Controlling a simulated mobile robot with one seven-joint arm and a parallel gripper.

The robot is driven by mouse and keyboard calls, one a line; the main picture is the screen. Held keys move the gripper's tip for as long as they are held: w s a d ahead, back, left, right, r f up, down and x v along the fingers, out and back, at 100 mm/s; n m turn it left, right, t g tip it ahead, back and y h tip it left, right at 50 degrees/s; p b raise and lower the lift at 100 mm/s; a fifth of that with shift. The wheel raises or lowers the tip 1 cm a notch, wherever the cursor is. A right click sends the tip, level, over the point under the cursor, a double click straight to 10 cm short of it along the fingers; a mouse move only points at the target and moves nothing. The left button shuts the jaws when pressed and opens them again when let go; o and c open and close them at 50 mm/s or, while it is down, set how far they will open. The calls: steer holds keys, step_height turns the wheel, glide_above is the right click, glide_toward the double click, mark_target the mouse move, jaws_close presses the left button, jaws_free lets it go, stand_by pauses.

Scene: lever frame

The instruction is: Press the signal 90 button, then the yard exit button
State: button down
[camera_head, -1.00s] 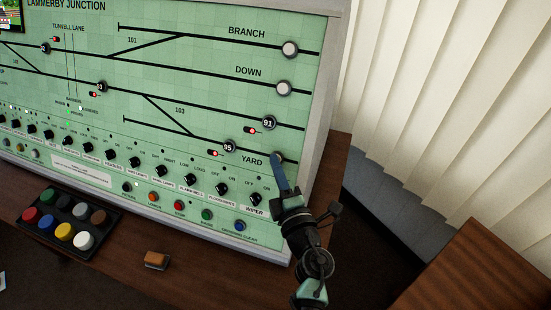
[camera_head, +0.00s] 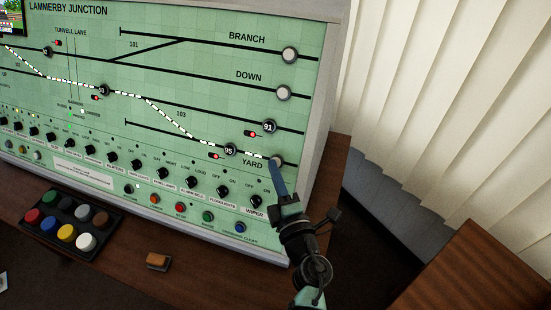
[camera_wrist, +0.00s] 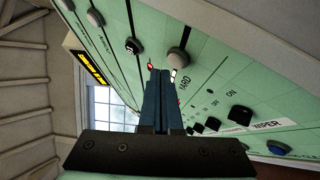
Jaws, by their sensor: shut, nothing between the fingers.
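The yard exit button (camera_head: 279,161) is a round grey button at the right end of the YARD line on the green panel. My gripper (camera_head: 271,165) is shut and empty, its blue fingertips at this button and partly covering it; I cannot tell whether they touch. In the wrist view the button (camera_wrist: 178,59) shows just beyond the fingertips (camera_wrist: 161,73). A white lit route runs from the panel's left through button 93 (camera_head: 103,90) and past button 95 (camera_head: 230,149) towards the yard button. I cannot make out a button marked 90.
Button 91 (camera_head: 269,127), the DOWN button (camera_head: 284,93) and the BRANCH button (camera_head: 290,55) lie above. Rows of knobs and coloured buttons lie below, including the WIPER knob (camera_head: 257,199). A black tray of coloured caps (camera_head: 67,222) and a brown block (camera_head: 158,261) are on the desk.

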steer(key=shift+s+a+r+p, duration=0.3)
steer(key=shift+s+r+p, duration=0.1)
steer(key=shift+s+p, duration=0.25)
steer(key=shift+s+a+r+p, duration=0.3)
steer(key=shift+s+p, duration=0.2)
steer(key=shift+s, duration=0.25)
steer(key=shift+s+a+r+p, duration=0.25)
steer(key=shift+s+r+p, duration=0.25)
steer(key=shift+s, duration=0.2)
steer(key=w+d+r+m+t+h, duration=0.15)
steer(key=r+m, duration=0.25)
steer(key=r, duration=0.6)
steer(key=d+r+m+t+h, duration=0.2)
steer(key=r+m+t+h, duration=0.1)
steer(key=r, duration=0.8)
steer(key=w+d+r+m+t+h, duration=0.1)
steer(key=d+r+m+t+h, duration=0.2)
steer(key=r, duration=0.7)
steer(key=s+a+r+m+y, duration=0.1)
steer(key=s+a+r+m, duration=0.1)
steer(key=s+r, duration=0.3)
steer(key=s+a+r+m+t+y, duration=0.1)
steer(key=s+r+m, duration=0.4)
steer(key=r, duration=0.6)
steer(key=s+a+r+m+t+y, duration=0.1)
steer(key=s+a+r+m, duration=0.2)
steer(key=s+r, duration=0.2)
step_height(320, 180, up, 3)
steer(key=shift+a+r+m, duration=0.2)
steer(key=shift+a+m, duration=0.2)
